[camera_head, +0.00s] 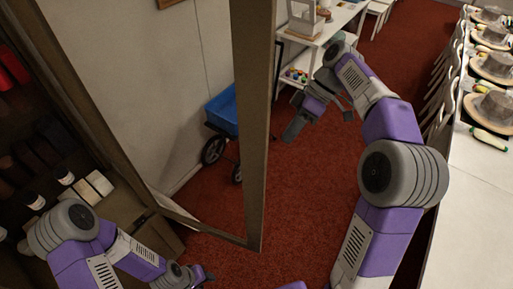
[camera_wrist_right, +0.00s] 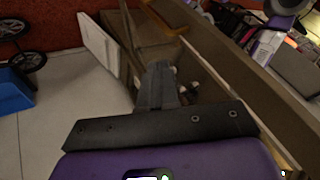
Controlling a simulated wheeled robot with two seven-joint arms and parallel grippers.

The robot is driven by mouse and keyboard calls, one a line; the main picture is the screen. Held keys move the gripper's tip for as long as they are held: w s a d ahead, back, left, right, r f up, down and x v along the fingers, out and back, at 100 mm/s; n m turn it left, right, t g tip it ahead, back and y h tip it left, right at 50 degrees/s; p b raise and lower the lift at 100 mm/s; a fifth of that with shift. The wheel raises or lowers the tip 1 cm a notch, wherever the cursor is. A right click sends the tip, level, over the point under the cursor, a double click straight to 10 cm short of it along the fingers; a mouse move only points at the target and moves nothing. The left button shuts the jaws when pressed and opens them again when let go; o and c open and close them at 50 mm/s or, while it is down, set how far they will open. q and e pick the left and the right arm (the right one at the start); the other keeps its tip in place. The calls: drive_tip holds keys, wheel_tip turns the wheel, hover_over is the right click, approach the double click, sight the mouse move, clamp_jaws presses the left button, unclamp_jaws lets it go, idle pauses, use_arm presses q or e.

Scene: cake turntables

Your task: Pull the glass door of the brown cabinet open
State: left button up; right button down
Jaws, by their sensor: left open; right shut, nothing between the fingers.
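The brown cabinet (camera_head: 117,203) stands at the left, its shelves exposed. Its glass door (camera_head: 253,140) stands swung out from the cabinet, with the wall and a cart seen through the pane. My left gripper (camera_head: 203,275) is low at the bottom edge, near the door's lower rail, open and partly cut off. My right gripper (camera_head: 294,129) is shut and empty, to the right of the door's outer post and apart from it in the head view. In the right wrist view its closed fingers (camera_wrist_right: 157,88) show before a brown frame (camera_wrist_right: 240,75); contact cannot be told there.
A blue cart (camera_head: 222,110) with black wheels stands behind the door by the wall. A white shelf table (camera_head: 325,35) is at the back. A long white table (camera_head: 480,190) with hats and plates runs along the right. Red carpet is clear between.

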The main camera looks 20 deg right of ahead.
use_arm(q)
drive_tip(key=shift+s+f+b, duration=0.45)
drive_tip(key=shift+s+b, duration=0.15)
drive_tip(key=shift+b, duration=0.05)
use_arm(e)
drive_tip(key=s+a+f, duration=0.6)
drive_tip(key=a+f, duration=0.1)
drive_tip(key=a, duration=0.1)
drive_tip(key=shift+s, duration=0.25)
drive_tip(key=shift+a+f, duration=0.1)
